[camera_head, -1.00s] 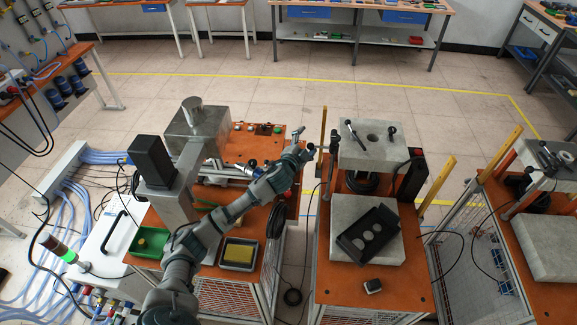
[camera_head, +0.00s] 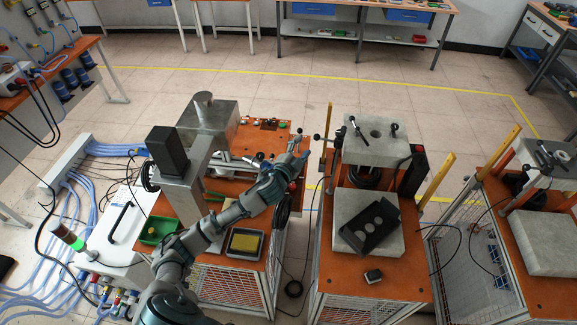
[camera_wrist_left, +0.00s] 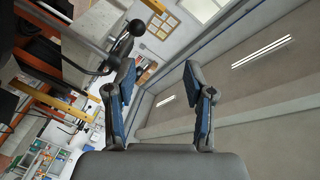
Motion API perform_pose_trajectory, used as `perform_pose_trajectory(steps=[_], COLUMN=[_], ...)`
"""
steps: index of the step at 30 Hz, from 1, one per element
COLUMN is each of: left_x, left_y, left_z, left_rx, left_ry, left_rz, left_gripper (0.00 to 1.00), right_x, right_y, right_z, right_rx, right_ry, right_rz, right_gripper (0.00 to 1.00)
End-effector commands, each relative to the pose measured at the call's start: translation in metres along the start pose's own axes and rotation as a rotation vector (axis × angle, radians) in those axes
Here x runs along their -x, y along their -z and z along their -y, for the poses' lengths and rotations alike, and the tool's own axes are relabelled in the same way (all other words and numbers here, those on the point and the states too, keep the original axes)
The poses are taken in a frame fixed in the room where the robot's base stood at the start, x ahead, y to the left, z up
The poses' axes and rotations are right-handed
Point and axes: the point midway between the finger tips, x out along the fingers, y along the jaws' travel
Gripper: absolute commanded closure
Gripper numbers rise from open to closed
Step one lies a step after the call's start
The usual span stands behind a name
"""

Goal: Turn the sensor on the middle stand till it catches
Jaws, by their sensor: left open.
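The middle stand (camera_head: 324,278) has an orange top, a lower grey block and a raised grey plate (camera_head: 375,150). At the plate's left side, a thin part with a dark ball end (camera_head: 317,137) sticks out beside a yellow post; I cannot tell for sure whether it is the sensor. My left gripper (camera_head: 299,147) is open and empty, just left of this part and apart from it. In the left wrist view my gripper (camera_wrist_left: 158,78) has spread fingers with nothing between them. A black ball on a rod (camera_wrist_left: 138,27) shows beyond the left finger. My right gripper is out of view.
The left stand, under my arm, carries a metal press (camera_head: 208,118), a green bin (camera_head: 158,230) and a yellow-topped box (camera_head: 245,243). Another stand (camera_head: 543,243) is at right. A narrow floor gap separates the stands.

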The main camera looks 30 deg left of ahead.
Motion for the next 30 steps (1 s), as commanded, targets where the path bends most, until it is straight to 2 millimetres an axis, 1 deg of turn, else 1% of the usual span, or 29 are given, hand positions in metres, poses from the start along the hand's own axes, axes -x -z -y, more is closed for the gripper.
perform_pose_trajectory(steps=[6,30], left_x=[0.017,0.078], left_y=[-0.001,-0.003], left_z=[-0.001,-0.006], left_rx=[0.001,0.000], left_ry=[-0.001,0.000], left_rz=[0.001,0.001], left_gripper=[0.47,0.47], right_x=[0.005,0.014], right_y=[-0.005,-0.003], right_z=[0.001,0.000], right_rx=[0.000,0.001], right_ry=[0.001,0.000], right_rz=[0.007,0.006], right_gripper=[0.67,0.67])
